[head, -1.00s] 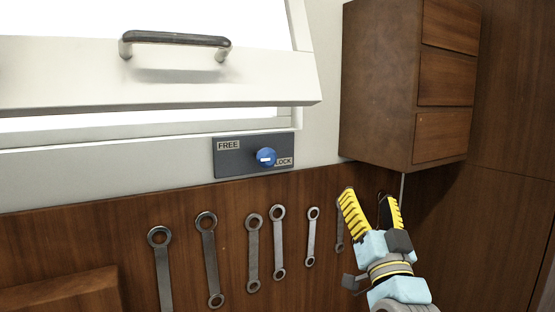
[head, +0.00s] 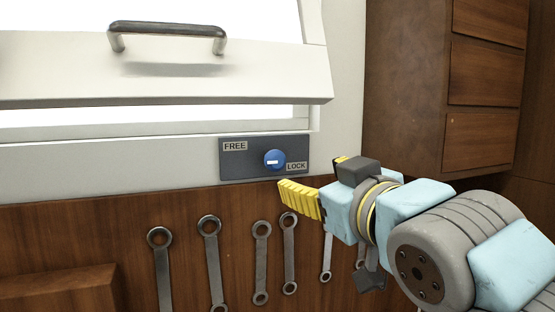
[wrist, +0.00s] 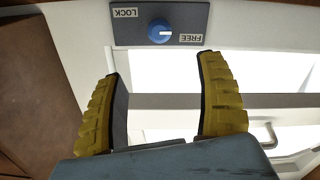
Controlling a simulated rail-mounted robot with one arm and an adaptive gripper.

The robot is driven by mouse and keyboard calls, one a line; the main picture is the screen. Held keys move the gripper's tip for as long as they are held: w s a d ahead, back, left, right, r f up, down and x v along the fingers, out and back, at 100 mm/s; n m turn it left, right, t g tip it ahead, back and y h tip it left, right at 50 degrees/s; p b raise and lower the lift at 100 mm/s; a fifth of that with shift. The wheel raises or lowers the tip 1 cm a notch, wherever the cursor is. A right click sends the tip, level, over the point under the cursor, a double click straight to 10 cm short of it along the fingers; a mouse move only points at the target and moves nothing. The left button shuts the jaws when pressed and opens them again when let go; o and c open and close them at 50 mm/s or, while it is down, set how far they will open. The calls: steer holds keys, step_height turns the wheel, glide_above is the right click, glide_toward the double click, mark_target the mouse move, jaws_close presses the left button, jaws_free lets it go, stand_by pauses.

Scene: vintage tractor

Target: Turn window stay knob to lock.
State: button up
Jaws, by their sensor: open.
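The blue round knob (head: 274,159) sits on a dark grey plate (head: 235,167) below the window, with FREE at its upper left and LOCK at its lower right. The knob also shows in the wrist view (wrist: 160,31), where the plate appears upside down. My gripper (head: 312,178) is open and empty, just right of and below the plate. In the wrist view my two yellow fingers (wrist: 160,68) are wide apart, with the knob beyond the gap between them, not touched.
The tilted white window (head: 60,75) with a metal handle (head: 165,30) is above the plate. Several wrenches (head: 261,262) hang on the wood panel below. A wooden drawer cabinet (head: 410,100) stands at the right. The wall between plate and cabinet is narrow.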

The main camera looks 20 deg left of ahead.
mark_target(277, 160)
steer(key=p+x, duration=0.4)
steer(key=x, duration=1.3)
steer(key=shift+s, duration=0.1)
steer(key=c, duration=1.2)
